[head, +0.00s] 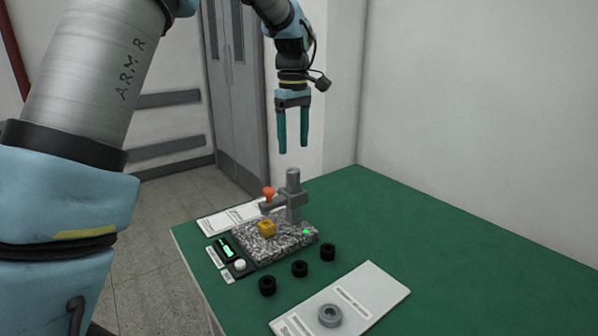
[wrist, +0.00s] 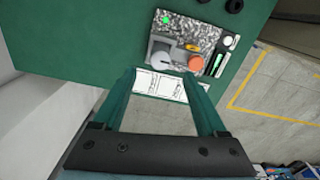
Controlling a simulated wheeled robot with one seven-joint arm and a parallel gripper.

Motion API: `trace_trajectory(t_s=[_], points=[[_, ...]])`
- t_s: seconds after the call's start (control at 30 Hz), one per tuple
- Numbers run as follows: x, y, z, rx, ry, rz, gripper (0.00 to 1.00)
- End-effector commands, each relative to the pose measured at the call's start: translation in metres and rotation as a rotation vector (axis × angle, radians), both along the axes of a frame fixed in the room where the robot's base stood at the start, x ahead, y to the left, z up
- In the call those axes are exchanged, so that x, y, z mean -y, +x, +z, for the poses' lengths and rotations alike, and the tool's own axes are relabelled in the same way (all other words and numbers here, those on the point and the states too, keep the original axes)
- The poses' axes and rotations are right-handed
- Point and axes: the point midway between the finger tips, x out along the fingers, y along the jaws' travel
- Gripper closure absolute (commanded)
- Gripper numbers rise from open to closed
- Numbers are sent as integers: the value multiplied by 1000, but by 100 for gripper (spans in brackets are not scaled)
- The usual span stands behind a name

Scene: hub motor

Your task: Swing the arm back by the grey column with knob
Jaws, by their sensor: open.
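The grey column (head: 293,199) stands upright on a speckled stone base (head: 275,243) on the green table. A grey arm reaches left from the column and carries an orange-red knob (head: 268,193). In the wrist view the column (wrist: 161,51) and the knob (wrist: 196,62) show from above, just beyond my fingertips. A yellow block (head: 267,228) sits on the base beside the arm. My gripper (head: 293,149) hangs above the column with its two teal fingers pointing down. It is open, empty and apart from the column and knob; it also shows in the wrist view (wrist: 159,76).
A small display (head: 226,246) and a white button (head: 240,264) adjoin the base, which has a lit green light (head: 306,232). Black rings (head: 300,269) lie in front. A white card (head: 375,288) holds a grey ring (head: 330,315). The table's right side (head: 460,250) is clear.

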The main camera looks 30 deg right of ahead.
Motion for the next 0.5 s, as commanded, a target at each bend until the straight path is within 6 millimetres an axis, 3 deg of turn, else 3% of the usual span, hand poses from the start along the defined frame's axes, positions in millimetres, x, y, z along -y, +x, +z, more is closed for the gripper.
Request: trace_trajectory(t_s=[0.3,0.5], points=[[-2,0,-57,-2,2,0,26],[-1,0,-78,0,1,-1,26]])
